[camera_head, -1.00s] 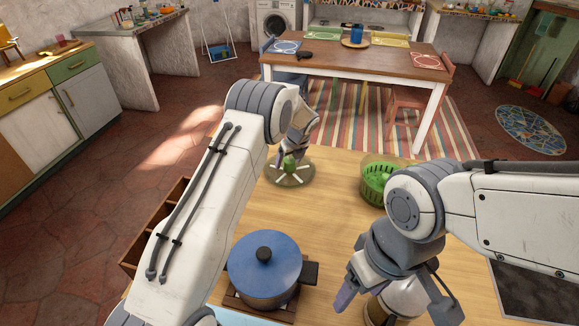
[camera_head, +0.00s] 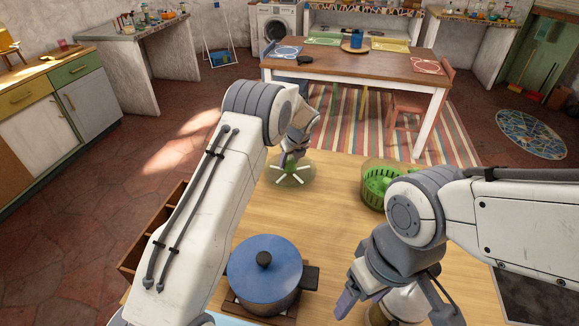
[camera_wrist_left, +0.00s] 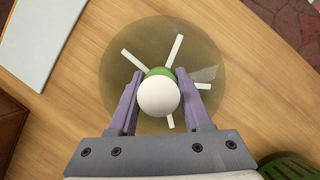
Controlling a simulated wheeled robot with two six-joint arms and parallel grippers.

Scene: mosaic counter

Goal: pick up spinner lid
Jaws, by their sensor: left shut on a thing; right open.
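The spinner lid (camera_head: 279,178) is a clear round disc with white spokes and a green knob, at the far left part of the wooden counter. In the left wrist view the lid (camera_wrist_left: 125,60) fills the middle, and its white-topped knob (camera_wrist_left: 159,97) sits between my purple fingers. My left gripper (camera_head: 292,157) is shut on the knob. Whether the lid touches the counter or hangs just above it, I cannot tell. My right gripper (camera_head: 362,306) is open over the front of the counter, away from the lid.
A green spinner basket (camera_head: 373,193) in a clear bowl stands right of the lid, partly behind my right arm. A blue lidded pot (camera_head: 264,270) stands on a wooden trivet at the front. The counter (camera_head: 320,215) between them is clear.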

